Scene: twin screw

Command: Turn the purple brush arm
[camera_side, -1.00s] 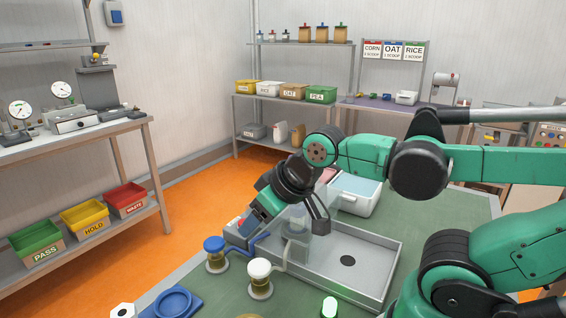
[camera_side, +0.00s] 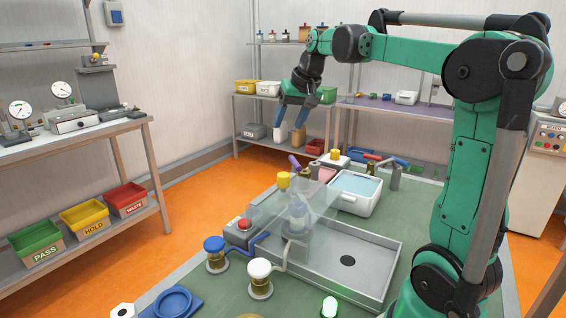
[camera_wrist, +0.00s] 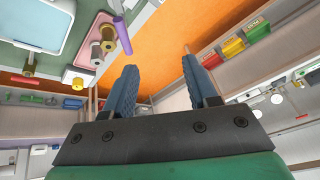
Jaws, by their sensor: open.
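The purple brush arm (camera_side: 295,163) is a short slanted rod near the back left of the green table, behind the clear-covered unit. My gripper (camera_side: 289,122) is high above and beyond the brush arm, pointing down. Its two blue fingers stand apart, with nothing between them in the wrist view (camera_wrist: 160,65). It is not touching the brush arm. The lower end of the brush arm is too small to make out in the side view.
A white basin of water (camera_side: 353,193) and a grey sink tray (camera_side: 385,265) stand on the table. Blue-capped (camera_side: 215,250) and white-capped (camera_side: 260,275) jars stand at the front. A red-handled tap (camera_side: 375,158) is behind the basin. Shelves line the back wall.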

